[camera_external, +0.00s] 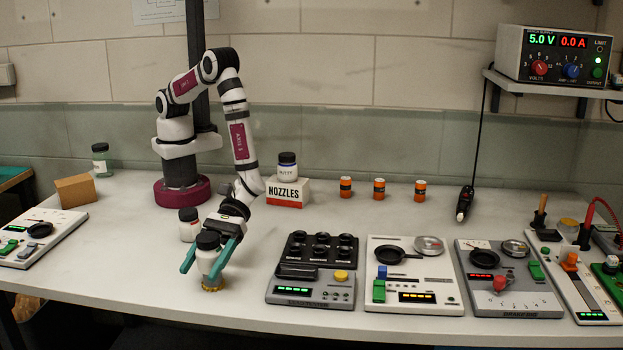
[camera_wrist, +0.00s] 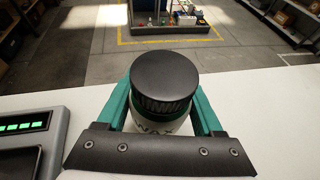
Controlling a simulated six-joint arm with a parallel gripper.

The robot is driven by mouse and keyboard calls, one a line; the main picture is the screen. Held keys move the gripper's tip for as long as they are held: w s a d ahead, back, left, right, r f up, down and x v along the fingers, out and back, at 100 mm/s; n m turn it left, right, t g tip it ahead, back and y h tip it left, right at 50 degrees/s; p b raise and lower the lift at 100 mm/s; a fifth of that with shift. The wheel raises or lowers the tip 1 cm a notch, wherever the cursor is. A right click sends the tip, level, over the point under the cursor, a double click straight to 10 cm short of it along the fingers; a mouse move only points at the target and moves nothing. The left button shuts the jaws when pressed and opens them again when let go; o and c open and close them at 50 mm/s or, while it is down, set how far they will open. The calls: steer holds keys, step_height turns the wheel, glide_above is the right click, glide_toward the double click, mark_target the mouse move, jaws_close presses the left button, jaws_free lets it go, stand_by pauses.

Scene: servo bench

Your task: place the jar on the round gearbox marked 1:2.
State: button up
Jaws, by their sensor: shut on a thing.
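A white jar with a black lid (camera_external: 207,259) is between the teal fingers of my gripper (camera_external: 201,273), near the table's front edge. It is about upright. In the wrist view, the black lid (camera_wrist: 166,78) fills the middle, with a finger on each side and part of a label reading "WAX" below. A low, round yellow thing (camera_external: 212,287) shows right under the jar. I cannot tell whether the jar touches it. No 1:2 mark is readable, so I cannot confirm that this is the gearbox.
Another black-lidded white jar (camera_external: 188,226) stands close behind my gripper. A third jar (camera_external: 287,167) sits on the NOZZLES box (camera_external: 287,193). A dark panel (camera_external: 311,290) lies to the right, with more panels beyond. The tabletop left of my gripper is clear up to a pale panel (camera_external: 40,240).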

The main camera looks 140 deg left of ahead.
steer(key=o, duration=1.5)
